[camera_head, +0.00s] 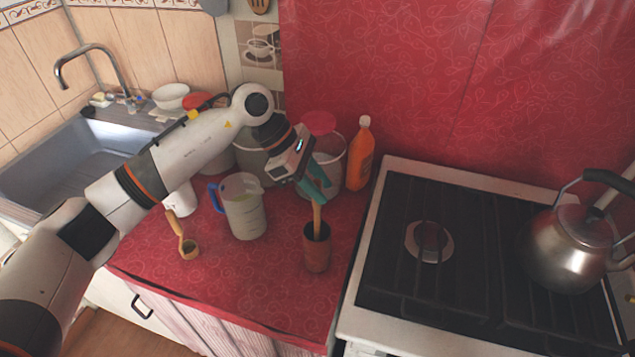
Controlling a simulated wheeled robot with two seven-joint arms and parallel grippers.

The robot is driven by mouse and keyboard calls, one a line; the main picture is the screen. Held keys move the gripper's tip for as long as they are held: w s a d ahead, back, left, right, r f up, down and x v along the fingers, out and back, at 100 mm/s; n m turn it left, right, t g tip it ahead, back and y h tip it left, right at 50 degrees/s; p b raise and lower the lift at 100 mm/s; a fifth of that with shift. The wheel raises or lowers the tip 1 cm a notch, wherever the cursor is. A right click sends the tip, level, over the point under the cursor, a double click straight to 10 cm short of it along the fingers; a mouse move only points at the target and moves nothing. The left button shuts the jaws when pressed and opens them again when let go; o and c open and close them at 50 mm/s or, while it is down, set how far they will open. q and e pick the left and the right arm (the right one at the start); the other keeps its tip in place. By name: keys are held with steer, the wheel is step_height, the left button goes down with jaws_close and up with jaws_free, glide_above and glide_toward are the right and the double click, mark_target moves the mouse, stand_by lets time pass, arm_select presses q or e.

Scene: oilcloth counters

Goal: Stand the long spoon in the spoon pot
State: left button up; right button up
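The long spoon (317,218) is wooden and stands nearly upright, its lower end inside the brown spoon pot (317,255) near the counter's front right. The pot's wall hides that lower end. My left gripper (318,189), with teal fingers, is over the pot at the spoon's top end. Its fingers appear closed around the spoon and hide its tip. My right gripper is not in view.
A measuring jug (244,212) with a blue handle stands left of the pot. A wooden ladle (188,247) is further left. Behind are a clear red-lidded canister (333,160) and an orange bottle (361,155). The stove (376,318) with a kettle (566,250) is right.

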arm_select(q)
steer(key=shift+o, duration=0.2)
steer(key=shift+a, duration=0.1)
steer(key=shift+w+a+r, duration=0.1)
steer(key=shift+a+r, duration=0.05)
steer(key=shift+r, duration=0.15)
steer(key=b+v, duration=0.2)
steer(key=v, duration=0.9)
steer(key=shift+b, duration=0.3)
steer(key=shift+r, duration=0.15)
